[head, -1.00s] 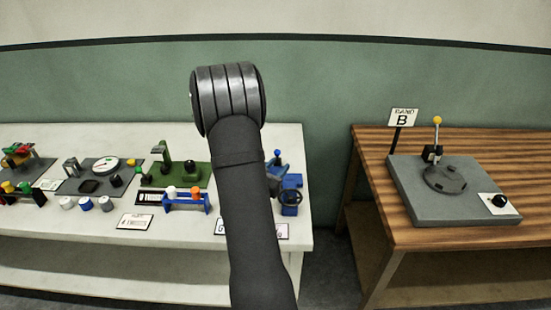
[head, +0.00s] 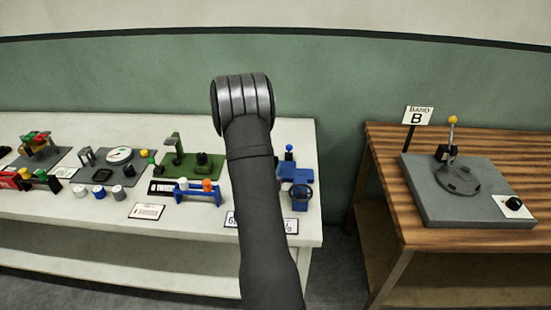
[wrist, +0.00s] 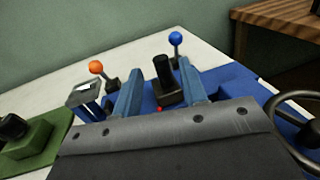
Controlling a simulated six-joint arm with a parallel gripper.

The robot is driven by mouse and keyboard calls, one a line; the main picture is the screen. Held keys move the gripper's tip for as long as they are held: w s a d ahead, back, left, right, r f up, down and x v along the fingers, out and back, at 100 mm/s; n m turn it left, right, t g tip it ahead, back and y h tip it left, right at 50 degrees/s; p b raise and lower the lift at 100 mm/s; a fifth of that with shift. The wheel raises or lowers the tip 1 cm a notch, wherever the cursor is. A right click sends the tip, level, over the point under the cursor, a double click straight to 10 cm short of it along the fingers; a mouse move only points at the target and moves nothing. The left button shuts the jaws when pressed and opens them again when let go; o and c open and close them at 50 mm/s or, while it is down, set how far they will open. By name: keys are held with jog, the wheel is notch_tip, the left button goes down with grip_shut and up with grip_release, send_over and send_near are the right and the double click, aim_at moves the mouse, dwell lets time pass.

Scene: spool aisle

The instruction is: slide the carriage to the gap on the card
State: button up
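A blue device (head: 297,172) stands at the right end of the white table, partly behind my arm. In the wrist view it shows as a blue base (wrist: 228,80) with a black upright handle (wrist: 163,72), a blue-ball lever (wrist: 176,39) and a small red spot. I cannot tell which part is the carriage. My gripper (wrist: 157,69) is open, with one finger on each side of the black handle in the picture; contact is not clear.
A black handwheel (wrist: 298,118) is close on the right. An orange-ball lever (wrist: 96,67) and a green device (wrist: 28,142) are on the left. The wooden table (head: 385,160) with the grey plate stands apart, beyond a floor gap.

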jog(key=shift+x, duration=2.75)
grip_shut()
